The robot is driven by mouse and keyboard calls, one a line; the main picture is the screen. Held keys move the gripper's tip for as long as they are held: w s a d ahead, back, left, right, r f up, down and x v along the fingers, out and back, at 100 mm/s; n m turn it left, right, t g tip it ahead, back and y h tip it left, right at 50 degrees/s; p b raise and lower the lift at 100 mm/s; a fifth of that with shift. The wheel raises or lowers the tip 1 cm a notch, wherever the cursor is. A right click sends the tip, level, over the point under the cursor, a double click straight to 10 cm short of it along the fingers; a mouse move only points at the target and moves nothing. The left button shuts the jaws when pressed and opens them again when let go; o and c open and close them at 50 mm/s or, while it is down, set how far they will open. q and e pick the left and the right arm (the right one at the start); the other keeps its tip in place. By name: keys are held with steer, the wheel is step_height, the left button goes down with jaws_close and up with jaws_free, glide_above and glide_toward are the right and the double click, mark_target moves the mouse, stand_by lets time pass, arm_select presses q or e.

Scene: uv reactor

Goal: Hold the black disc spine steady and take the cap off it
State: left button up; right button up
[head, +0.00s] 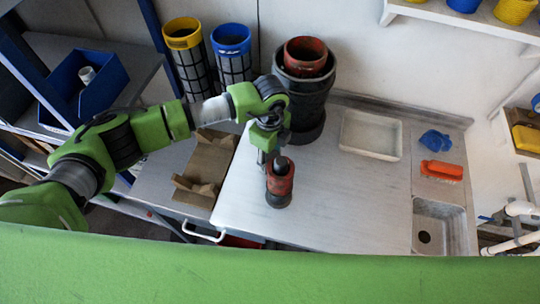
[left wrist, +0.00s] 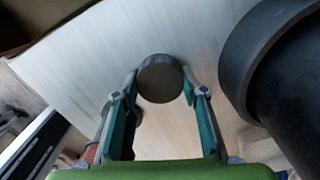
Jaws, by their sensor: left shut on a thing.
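The black disc spine (head: 281,163) stands on the steel worktop as a dark upright piece, with a red body (head: 279,183) around it and a dark foot below. In the left wrist view its dark round top (left wrist: 159,78) lies between the fingertips. My left gripper (head: 268,155) reaches down to it from behind and is shut on it. I cannot tell where cap and spine meet. My right gripper is not in view.
A large black vessel (head: 306,108) with a red cup (head: 305,56) stands close behind my left gripper. Wooden cradles (head: 206,165) lie to the left. A shallow tray (head: 371,134), an orange brush (head: 441,171) and a sink (head: 440,228) are on the right. The worktop's middle is clear.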

arm_select(q)
steer(key=o, duration=1.2)
steer(key=shift+f, duration=0.1)
steer(key=shift+o, duration=0.2)
